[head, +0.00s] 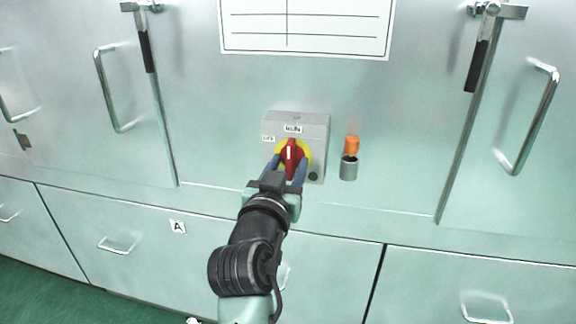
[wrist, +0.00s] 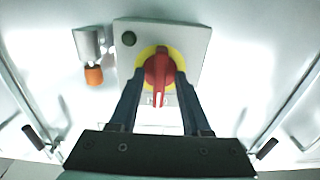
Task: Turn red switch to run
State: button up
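The red switch (head: 291,153) is a rotary knob on a yellow disc, mounted on a grey box (head: 316,135) on the cabinet front. The knob stands upright, its white mark towards the RUN label (head: 293,129); the OFF label (head: 268,139) is to the left. In the wrist view the red switch (wrist: 159,72) appears upside down, pointing down at the partly covered RUN label. My gripper (head: 287,168) is at the switch, one blue finger on each side. In the wrist view my gripper (wrist: 160,77) is open, with narrow yellow gaps beside the knob; contact is unclear.
An orange-topped cylinder in a metal holder (head: 350,158) is just right of the switch box. Long latch bars (head: 155,95) and door handles (head: 530,120) stick out on both sides. A white chart (head: 306,25) hangs above. Drawers with handles (head: 118,245) are below.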

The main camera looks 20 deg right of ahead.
jog(key=v, duration=1.3)
jog(key=s+a+r+n+t+y, duration=0.1)
jog(key=a+r+t+y, duration=0.15)
jog(key=r, duration=0.65)
jog(key=a+r+n+t+y, duration=0.15)
jog(key=a+r+t, duration=0.25)
jog(key=r, duration=0.4)
jog(key=s+a+r+n+t+y+p, duration=0.1)
jog(key=s+a+r+n+t+y, duration=0.15)
jog(key=s+r, duration=0.4)
jog(key=s+a+r+n+t+y+p, duration=0.1)
jog(key=s+a+r+n+t+y, duration=0.2)
jog(key=r, duration=0.6)
notch_tip(320, 180, up, 22)
jog(key=m+p, duration=0.1)
jog(key=p, duration=2.1)
jog(key=shift+w+d+p, duration=0.15)
jog(key=shift+d+p, duration=0.05)
jog(key=shift+p, duration=0.15)
jog(key=shift+r+y, duration=0.1)
jog(key=shift+y, duration=0.15)
